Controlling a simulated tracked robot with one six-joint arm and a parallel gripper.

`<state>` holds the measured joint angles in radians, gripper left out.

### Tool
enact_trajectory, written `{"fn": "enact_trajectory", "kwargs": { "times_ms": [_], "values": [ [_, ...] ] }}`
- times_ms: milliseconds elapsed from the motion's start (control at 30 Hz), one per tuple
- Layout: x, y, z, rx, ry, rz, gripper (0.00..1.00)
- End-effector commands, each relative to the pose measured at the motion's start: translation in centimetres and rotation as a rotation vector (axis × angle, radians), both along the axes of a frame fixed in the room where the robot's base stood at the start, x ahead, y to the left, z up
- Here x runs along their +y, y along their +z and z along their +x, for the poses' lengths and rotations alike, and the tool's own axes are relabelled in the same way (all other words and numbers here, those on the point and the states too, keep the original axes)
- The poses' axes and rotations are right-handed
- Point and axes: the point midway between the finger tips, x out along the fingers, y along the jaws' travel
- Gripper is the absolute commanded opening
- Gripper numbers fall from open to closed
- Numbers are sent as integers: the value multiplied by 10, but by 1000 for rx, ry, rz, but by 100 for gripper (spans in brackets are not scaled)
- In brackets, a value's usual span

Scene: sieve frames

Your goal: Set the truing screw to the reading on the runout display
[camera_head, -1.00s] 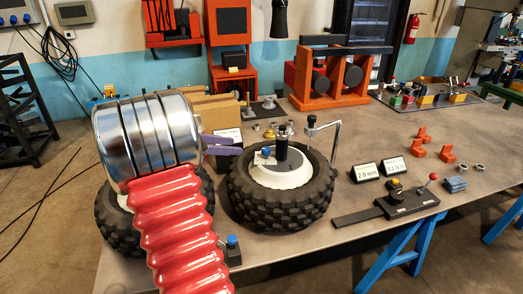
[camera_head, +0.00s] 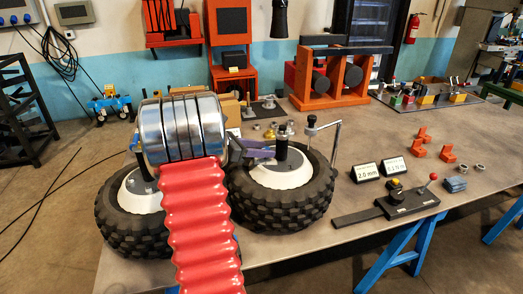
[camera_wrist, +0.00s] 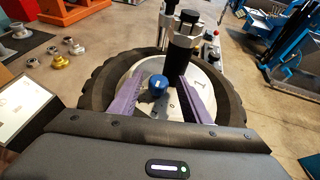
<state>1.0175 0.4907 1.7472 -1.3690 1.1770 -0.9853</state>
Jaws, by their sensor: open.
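A blue knob (camera_wrist: 157,84), which may be the truing screw, sits on the white hub (camera_head: 283,176) of the right-hand tyred wheel (camera_head: 262,213). My gripper (camera_wrist: 161,80) is open over this hub, with one purple finger on each side of the knob. I cannot tell whether either finger touches it. In the head view my gripper (camera_head: 266,153) covers the knob. Two small displays stand on the bench: the left display (camera_head: 364,172) appears to read 2.0 mm, and the right display (camera_head: 396,167) is too small to read surely.
A black post (camera_wrist: 184,42) rises from the hub close to my right finger. A second wheel (camera_head: 135,225) stands left. A black fixture with a red-knobbed lever (camera_head: 405,202) and orange blocks (camera_head: 447,153) lie right.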

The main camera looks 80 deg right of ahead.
Motion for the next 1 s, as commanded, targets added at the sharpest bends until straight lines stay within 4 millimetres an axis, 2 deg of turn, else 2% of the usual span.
{"fn": "enact_trajectory", "kwargs": {
  "times_ms": [267, 833, 1000],
  "values": [
    [-1, 0, -1, 0, 0, 0, 43],
    [0, 0, -1, 1, -2, 1, 4],
    [2, -1, -3, 1, -6, 1, 2]
  ]
}}
